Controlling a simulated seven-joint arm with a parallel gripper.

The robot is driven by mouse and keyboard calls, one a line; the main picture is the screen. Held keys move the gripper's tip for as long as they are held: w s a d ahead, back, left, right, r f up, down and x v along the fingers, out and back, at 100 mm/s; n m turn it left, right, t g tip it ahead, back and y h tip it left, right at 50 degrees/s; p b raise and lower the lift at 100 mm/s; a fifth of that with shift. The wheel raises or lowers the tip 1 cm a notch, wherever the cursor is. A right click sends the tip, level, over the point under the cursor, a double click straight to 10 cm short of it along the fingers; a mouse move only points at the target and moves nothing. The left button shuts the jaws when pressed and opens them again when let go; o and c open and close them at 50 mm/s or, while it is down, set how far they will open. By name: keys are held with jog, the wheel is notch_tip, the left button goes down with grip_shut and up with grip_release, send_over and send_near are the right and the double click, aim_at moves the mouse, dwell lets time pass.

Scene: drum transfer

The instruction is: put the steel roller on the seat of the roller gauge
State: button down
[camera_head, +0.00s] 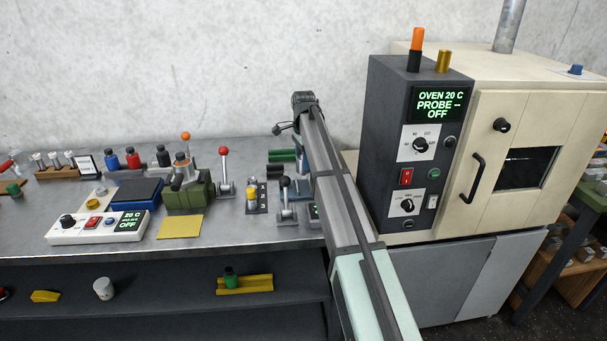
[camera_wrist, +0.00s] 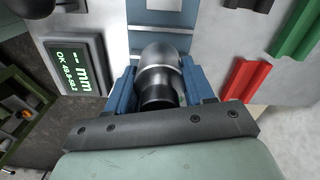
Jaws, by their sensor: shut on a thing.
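The steel roller (camera_wrist: 160,68) is a shiny grey cylinder with a darker, narrower end, in the middle of the wrist view. My gripper (camera_wrist: 161,84) is shut on it, with a blue finger on each side. The roller gauge shows around and beyond the roller: a blue upright part (camera_wrist: 156,16) and a dark display (camera_wrist: 76,66) with green text reading "mm" and "OK". The seat is hidden behind the roller and fingers; I cannot tell whether the roller touches it. In the head view my arm hides the gripper, the roller and most of the gauge.
Green (camera_wrist: 296,28) and red (camera_wrist: 244,80) bars lie right of the gauge in the wrist view. A black-knobbed lever (camera_head: 286,198) stands close left of my arm. The oven control box (camera_head: 412,150) stands close right. A yellow plate (camera_head: 180,227) lies further left.

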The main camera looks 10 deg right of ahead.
jog(key=shift+f, duration=2.5)
jog(key=shift+f, duration=0.1)
jog(key=shift+c, duration=2.1)
grip_release()
notch_tip(320, 180, up, 12)
jog(key=shift+r, duration=0.1)
